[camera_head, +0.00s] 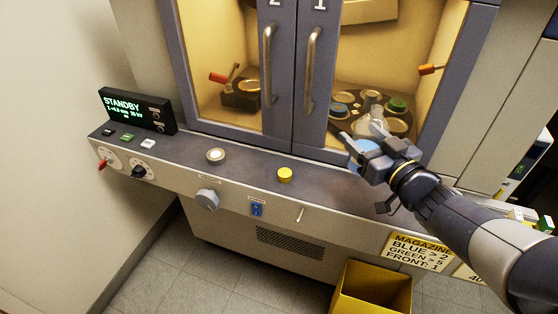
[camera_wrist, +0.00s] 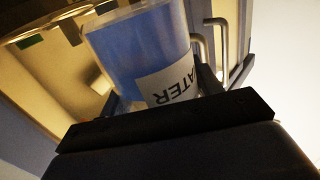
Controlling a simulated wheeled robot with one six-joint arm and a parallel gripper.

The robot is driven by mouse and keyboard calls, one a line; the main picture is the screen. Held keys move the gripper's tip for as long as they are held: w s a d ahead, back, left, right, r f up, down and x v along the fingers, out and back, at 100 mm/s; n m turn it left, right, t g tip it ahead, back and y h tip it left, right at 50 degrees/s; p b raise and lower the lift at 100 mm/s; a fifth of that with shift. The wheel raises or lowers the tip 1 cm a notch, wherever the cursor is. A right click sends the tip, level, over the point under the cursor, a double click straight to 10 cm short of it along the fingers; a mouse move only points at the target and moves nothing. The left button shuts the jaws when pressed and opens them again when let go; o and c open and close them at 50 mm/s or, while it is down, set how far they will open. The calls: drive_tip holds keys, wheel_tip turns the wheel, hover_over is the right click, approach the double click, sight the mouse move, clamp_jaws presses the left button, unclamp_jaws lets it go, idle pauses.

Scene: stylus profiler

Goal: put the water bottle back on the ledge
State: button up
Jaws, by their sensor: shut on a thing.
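The water bottle is a clear bottle with blue contents, seen close up in the wrist view (camera_wrist: 138,48) with a white label reading "WATER" upside down. My gripper (camera_head: 362,140) is shut on the bottle in front of the right cabinet door. The grey ledge (camera_head: 245,168) runs along the cabinet front below the doors. The bottle appears over the ledge's right part. My gripper hides its base, so I cannot tell whether it touches the ledge.
On the ledge are a yellow button (camera_head: 285,174), a round pale button (camera_head: 215,155) and a black STANDBY display (camera_head: 137,110) at the left end. Door handles (camera_head: 309,72) stick out above. A yellow bin (camera_head: 372,291) stands on the floor. The ledge between the buttons is clear.

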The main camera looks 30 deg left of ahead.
drive_tip(key=shift+w+a, duration=0.15)
drive_tip(key=shift+a, duration=0.1)
drive_tip(key=shift+d+f, duration=0.1)
drive_tip(key=shift+d, duration=0.15)
wheel_tip(320, 180, down, 10)
drive_tip(key=shift+r+b, duration=0.2)
drive_tip(key=shift+b, duration=0.65)
drive_tip(key=shift+s, duration=0.2)
drive_tip(key=shift+f+b, duration=0.25)
drive_tip(key=shift+b, duration=0.05)
drive_tip(key=o, duration=1.7)
drive_tip(key=shift+c, duration=0.2)
drive_tip(key=shift+r, duration=0.15)
